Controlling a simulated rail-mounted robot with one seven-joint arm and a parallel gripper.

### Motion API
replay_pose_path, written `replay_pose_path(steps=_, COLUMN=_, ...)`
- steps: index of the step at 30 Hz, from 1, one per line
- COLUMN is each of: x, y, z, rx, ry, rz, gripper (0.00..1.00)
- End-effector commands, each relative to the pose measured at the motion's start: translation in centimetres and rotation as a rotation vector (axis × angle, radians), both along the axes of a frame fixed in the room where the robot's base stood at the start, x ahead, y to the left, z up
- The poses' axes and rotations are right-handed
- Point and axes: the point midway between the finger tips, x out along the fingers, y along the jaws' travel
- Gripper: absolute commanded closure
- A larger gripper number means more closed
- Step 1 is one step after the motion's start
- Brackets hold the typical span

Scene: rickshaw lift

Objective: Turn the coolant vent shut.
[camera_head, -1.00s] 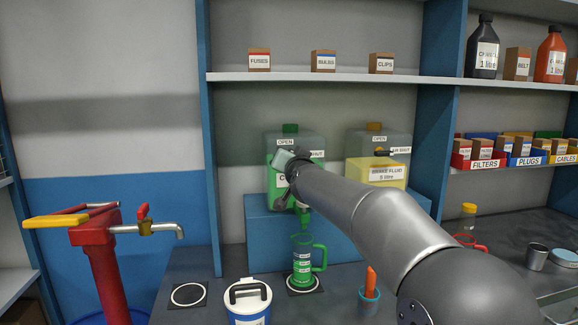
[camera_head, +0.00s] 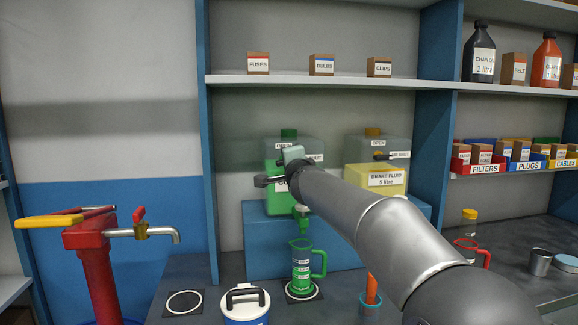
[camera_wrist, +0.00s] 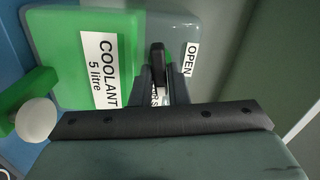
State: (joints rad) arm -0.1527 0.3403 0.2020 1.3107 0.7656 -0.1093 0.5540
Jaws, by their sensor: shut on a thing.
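The coolant tank (camera_head: 276,149) is a clear container with green liquid, standing on a blue box; its COOLANT label (camera_wrist: 105,70) shows in the wrist view. The OPEN label (camera_wrist: 190,60) is at the right there, and a SHUT label is mostly hidden between my fingers. My gripper (camera_wrist: 160,85) is at the tank's upper face, its fingers closed on the small black vent lever (camera_wrist: 157,55). In the head view my wrist hides the lever. A green-handled jug (camera_head: 302,268) with green liquid stands below the green tap (camera_head: 302,212) on a ringed mat.
A brake fluid tank (camera_head: 385,178) stands to the right with its own vent lever. A white-lidded blue tub (camera_head: 246,305), a cup with an orange item (camera_head: 371,300) and a red pump (camera_head: 100,260) are in front. A shelf (camera_head: 310,79) runs above.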

Motion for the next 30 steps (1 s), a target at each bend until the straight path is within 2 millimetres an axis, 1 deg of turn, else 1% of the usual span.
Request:
replay_pose_path(steps=6, x=0.02, y=0.00, z=-0.20, rx=0.115, ry=0.033, rz=0.000, gripper=1.00)
replay_pose_path(steps=12, x=0.02, y=0.01, z=-0.20, rx=0.173, ry=0.049, rz=0.000, gripper=1.00)
replay_pose_path(steps=28, x=0.02, y=0.01, z=-0.20, rx=0.196, ry=0.055, rz=0.000, gripper=1.00)
replay_pose_path(steps=29, x=0.02, y=0.01, z=-0.20, rx=0.196, ry=0.055, rz=0.000, gripper=0.80)
replay_pose_path(steps=30, x=0.02, y=0.01, z=-0.20, rx=0.196, ry=0.055, rz=0.000, gripper=0.69)
